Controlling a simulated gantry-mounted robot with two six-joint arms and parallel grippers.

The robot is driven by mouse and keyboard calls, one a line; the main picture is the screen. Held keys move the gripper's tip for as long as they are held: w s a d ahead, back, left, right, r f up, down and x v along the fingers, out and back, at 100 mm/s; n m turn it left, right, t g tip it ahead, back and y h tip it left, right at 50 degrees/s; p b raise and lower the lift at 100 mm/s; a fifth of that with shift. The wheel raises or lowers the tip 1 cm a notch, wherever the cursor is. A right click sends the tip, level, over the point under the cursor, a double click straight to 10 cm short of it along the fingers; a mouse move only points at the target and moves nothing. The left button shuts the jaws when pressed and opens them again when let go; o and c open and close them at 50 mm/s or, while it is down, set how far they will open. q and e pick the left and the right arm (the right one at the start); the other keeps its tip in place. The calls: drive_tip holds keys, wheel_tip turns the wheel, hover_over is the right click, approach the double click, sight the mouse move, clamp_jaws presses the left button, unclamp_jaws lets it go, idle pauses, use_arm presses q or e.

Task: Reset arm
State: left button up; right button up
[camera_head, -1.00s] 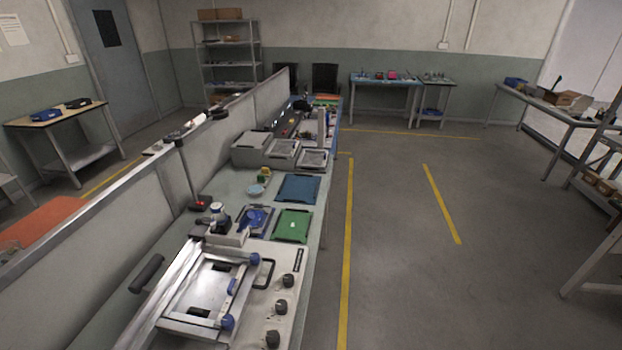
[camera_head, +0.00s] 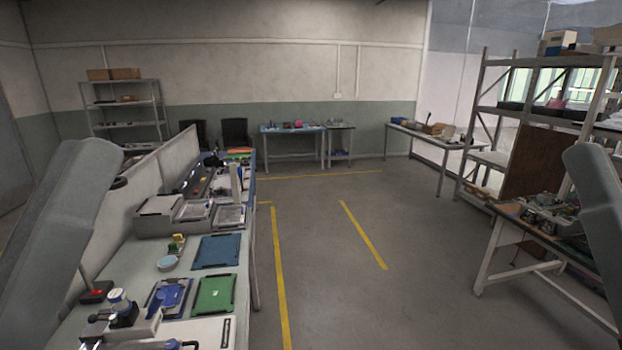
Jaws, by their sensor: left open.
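A grey link of my left arm (camera_head: 65,235) rises from the lower left edge, in front of the partition and the bench's left part. A grey link of my right arm (camera_head: 598,220) stands at the right edge. No fingers or jaws of either gripper show. Nothing held can be seen. Both arms stand raised at the sides of the view, and the space between them is open.
A cluttered table (camera_head: 540,236) stands right. The middle floor (camera_head: 340,270) is clear.

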use_arm(q)
drive_tip(key=a+n+t+y, duration=0.2)
drive_tip(key=a+y, duration=0.4)
drive_tip(key=y, duration=0.4)
wheel_tip(320, 180, up, 33)
drive_tip(key=p, duration=3.3)
drive_tip(key=shift+w+d+f, duration=0.2)
drive_tip(key=shift+w+d, duration=0.1)
